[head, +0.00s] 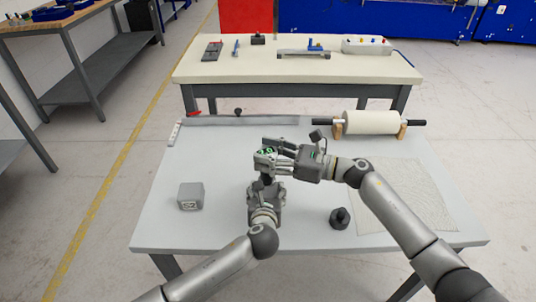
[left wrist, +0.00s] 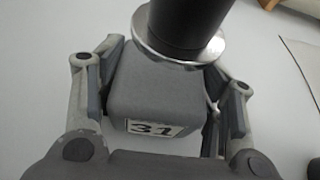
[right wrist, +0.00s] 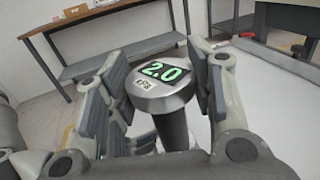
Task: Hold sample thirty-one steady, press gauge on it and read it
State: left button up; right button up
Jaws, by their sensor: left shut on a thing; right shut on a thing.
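Sample thirty-one is a grey block (left wrist: 150,85) with a "31" label (left wrist: 155,128), seen upright in the left wrist view. My left gripper (head: 265,180) has its fingers on both sides of the block, shut on it; the left wrist view shows the fingers too (left wrist: 160,105). The gauge's shiny disc foot (left wrist: 150,48) and dark stem (left wrist: 185,22) are at the block's top, apparently touching it. My right gripper (head: 276,157) is shut on the gauge from the right. The gauge head (right wrist: 165,85) shows green "2.0" and "kPa". The head view mostly hides the block.
Another grey numbered block (head: 190,197) stands at left. A dark knobbed weight (head: 340,217) and a thin sheet (head: 405,195) lie at right. A roll on wooden supports (head: 370,122) and a long grey bar (head: 240,120) are along the back. Another table (head: 300,66) stands behind.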

jog(key=shift+r, duration=0.1)
dwell(0.3)
pick_arm(q)
jog(key=o, duration=1.1)
jog(key=shift+c, duration=0.2)
jog(key=v, duration=1.2)
jog(key=shift+d+f, duration=0.1)
